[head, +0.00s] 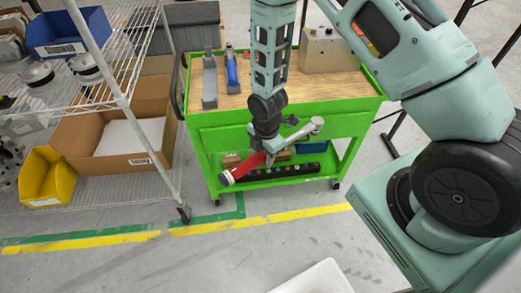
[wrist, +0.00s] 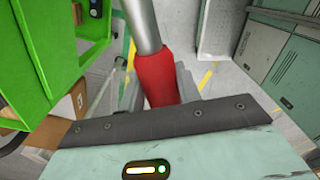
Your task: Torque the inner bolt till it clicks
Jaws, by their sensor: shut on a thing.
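My gripper (head: 268,152) is shut on the red handle of a wrench (head: 243,166), in front of the green cart. The wrench is tilted, its red end low at the left and its silver head up at the right. In the wrist view the red handle (wrist: 155,78) is at the gripper, and the silver shaft runs to the top edge. The inner bolt and the chassis cannot be made out in either view.
The green cart (head: 290,119) has a wooden top with a grey tool (head: 209,82), a blue-handled tool (head: 232,73) and a beige box (head: 329,51). A wire shelf (head: 105,97) with bins stands left. Floor in front is clear, except a pale object (head: 312,279) at the bottom edge.

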